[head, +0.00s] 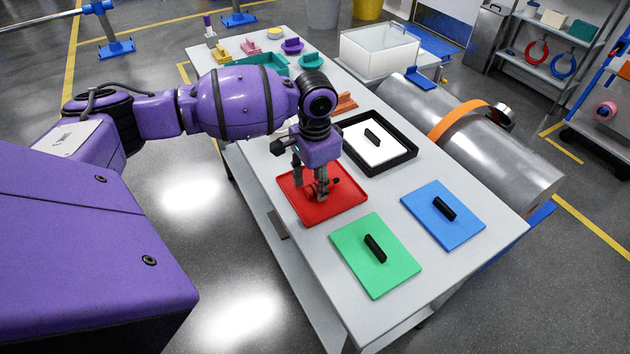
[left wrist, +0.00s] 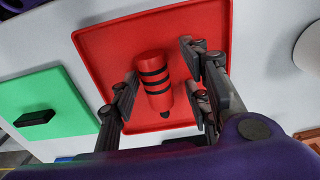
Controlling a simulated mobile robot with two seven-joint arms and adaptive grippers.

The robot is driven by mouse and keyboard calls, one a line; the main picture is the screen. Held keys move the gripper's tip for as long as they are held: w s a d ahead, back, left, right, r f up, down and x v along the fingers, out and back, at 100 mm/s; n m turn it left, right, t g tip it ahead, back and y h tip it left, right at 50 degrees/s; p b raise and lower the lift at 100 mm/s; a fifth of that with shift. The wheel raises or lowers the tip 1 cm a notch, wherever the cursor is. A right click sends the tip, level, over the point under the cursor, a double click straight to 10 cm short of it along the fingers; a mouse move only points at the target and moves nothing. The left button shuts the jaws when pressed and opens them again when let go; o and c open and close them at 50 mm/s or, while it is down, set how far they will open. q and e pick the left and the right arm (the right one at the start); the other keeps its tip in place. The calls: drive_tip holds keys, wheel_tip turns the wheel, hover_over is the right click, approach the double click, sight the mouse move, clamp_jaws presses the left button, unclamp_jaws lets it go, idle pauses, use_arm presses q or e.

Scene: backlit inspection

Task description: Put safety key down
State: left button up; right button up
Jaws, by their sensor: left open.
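The safety key (left wrist: 153,82) is a red cylinder with black bands and a dark tip. In the left wrist view it lies on the red tray (left wrist: 105,50), between the fingers of my left gripper (left wrist: 160,92). The fingers are apart, with a gap on each side of the key. In the head view my left gripper (head: 311,188) points down over the red tray (head: 345,213), and the key (head: 332,186) is partly hidden by the fingers. My right gripper is in neither view.
A green plate (head: 350,250) and a blue plate (head: 425,213), each with a black handle, lie near the red tray. A black-framed white tray (head: 405,165) is behind it. A large metal cylinder (head: 470,140) lies beyond the table. Bare table lies between the plates.

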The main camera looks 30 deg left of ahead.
sight(315, 184)
use_arm(q)
wheel_tip(315, 184, up, 12)
drive_tip(key=shift+r+p, duration=0.2)
drive_tip(key=shift+p, duration=0.2)
drive_tip(key=shift+s+f, duration=0.1)
